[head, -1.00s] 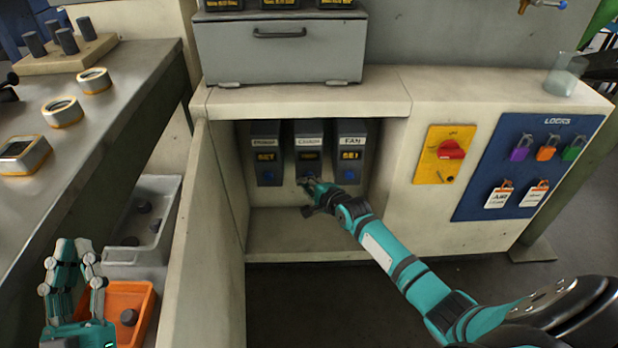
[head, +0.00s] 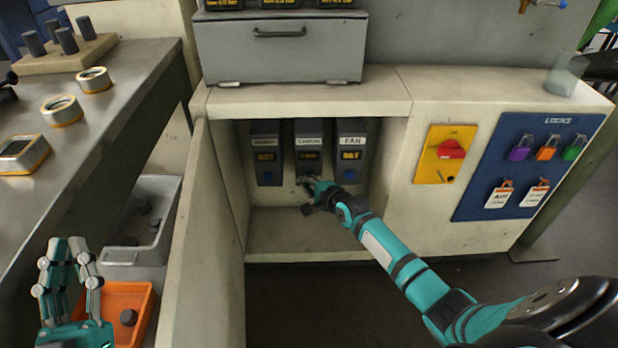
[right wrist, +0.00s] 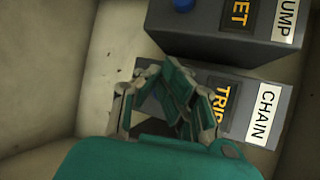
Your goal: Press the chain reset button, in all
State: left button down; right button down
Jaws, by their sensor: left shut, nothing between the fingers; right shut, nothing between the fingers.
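The chain relay (head: 309,143) is the middle of three grey units in the open cabinet. In the right wrist view, its CHAIN label (right wrist: 263,115) and a yellow display reading TRIP (right wrist: 222,101) show. My left gripper (head: 68,243) is shut and empty at the lower left, away from the cabinet.
The pump relay (head: 265,142) and fan relay (head: 351,140), both reading SET with blue buttons, flank the chain relay closely. The cabinet door (head: 205,240) stands open on the left. A red rotary switch (head: 451,149) and a blue lock board (head: 480,200) are to the right.

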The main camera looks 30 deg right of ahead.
pick_arm(q)
jog(key=shift+s+r+t, duration=0.2)
jog(key=shift+r+t, duration=0.1)
pick_arm(e)
jog(key=shift+w+d, duration=0.1)
jog(key=shift+w, duration=0.05)
dwell(0.5)
pick_arm(q)
notch_tip(320, 180, down, 8)
jog(key=w+g+y+p, duration=0.1)
jog(key=w+g, duration=0.2)
jog(key=g, duration=0.2)
jog(key=shift+a+r+y+p, duration=0.15)
jog(key=shift+r+y+p, duration=0.15)
jog(key=shift+p, duration=0.1)
pick_arm(e)
jog(key=shift+s+a, duration=0.4)
jog(key=shift+s, duration=0.4)
